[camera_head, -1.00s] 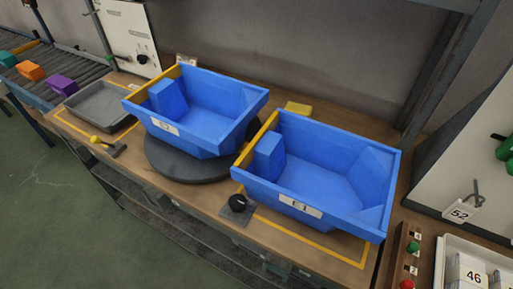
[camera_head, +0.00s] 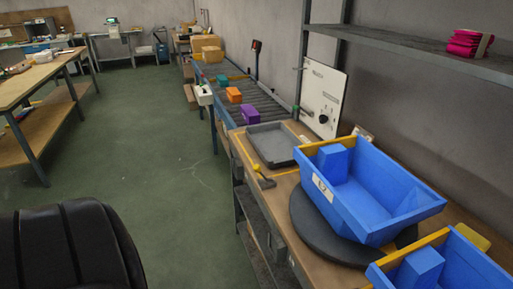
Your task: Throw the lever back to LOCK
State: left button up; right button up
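A small lever (camera_head: 265,181) with a yellow knob (camera_head: 256,168) is mounted at the front edge of the wooden bench, just in front of the grey tray. Its dark arm is small in the picture, and I cannot read any LOCK marking. A round dark turntable (camera_head: 304,214) stands to the right of the lever. A blue bin (camera_head: 365,208) with a yellow back edge and a label sits on the turntable. Neither of my grippers is in view.
A grey tray (camera_head: 272,146) lies behind the lever. A roller conveyor (camera_head: 258,97) carries teal, orange and purple blocks. A second blue bin (camera_head: 455,262) is at lower right. A black ribbed shape (camera_head: 70,250) fills the lower left. The green floor (camera_head: 170,160) is open.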

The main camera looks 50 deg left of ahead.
aim_at(258, 168)
jog(key=u, duration=1.4)
jog(key=j+u, duration=0.15)
jog(key=i+l, duration=0.05)
